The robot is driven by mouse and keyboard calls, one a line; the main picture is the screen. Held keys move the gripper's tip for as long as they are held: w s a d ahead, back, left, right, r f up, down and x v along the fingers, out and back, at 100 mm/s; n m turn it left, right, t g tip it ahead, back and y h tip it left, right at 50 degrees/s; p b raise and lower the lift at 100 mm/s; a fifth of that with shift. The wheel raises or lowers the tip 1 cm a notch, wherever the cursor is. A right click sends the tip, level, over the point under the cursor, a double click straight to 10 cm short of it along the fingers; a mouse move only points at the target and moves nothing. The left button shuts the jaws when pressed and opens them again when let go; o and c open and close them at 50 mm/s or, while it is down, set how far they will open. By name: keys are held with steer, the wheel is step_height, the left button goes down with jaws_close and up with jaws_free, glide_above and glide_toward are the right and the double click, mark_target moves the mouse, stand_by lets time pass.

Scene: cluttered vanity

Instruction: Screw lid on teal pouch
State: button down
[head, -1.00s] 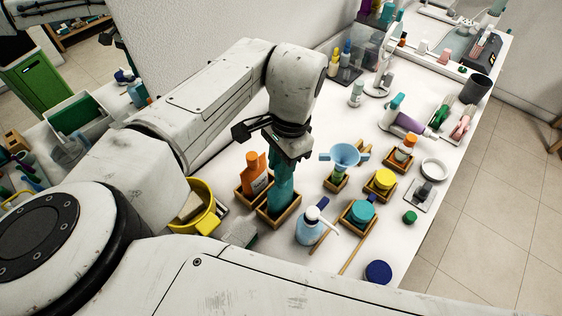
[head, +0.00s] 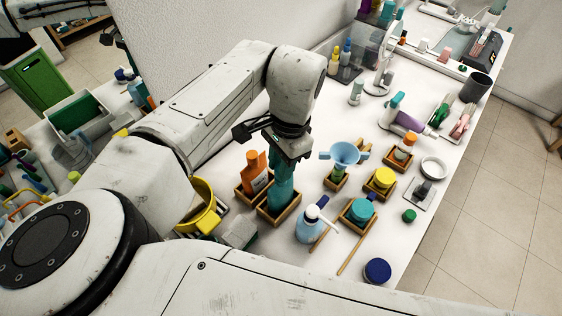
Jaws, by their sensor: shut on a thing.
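The teal pouch (head: 281,188) stands upright in a small wooden tray (head: 279,213), left of the middle of the table. My gripper (head: 287,158) points down right over the pouch's top. Its jaws are shut at that top on what appears to be the lid. The lid is hidden by the jaws and wrist, so I cannot tell whether it is seated or how far it is turned.
An orange bottle (head: 256,172) stands in a wooden tray close on the left. A blue pump bottle (head: 310,228), a teal jar (head: 361,211) and a blue funnel (head: 344,154) stand to the right. A yellow container (head: 207,212) is at lower left.

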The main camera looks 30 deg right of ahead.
steer(key=shift+f, duration=0.55)
stand_by(0.7)
steer(key=c, duration=1.5)
jaws_free()
jaws_close()
steer(key=m, duration=0.3)
steer(key=shift+p, duration=0.3)
steer(key=shift+m+t, duration=0.3)
steer(key=shift+m, duration=0.5)
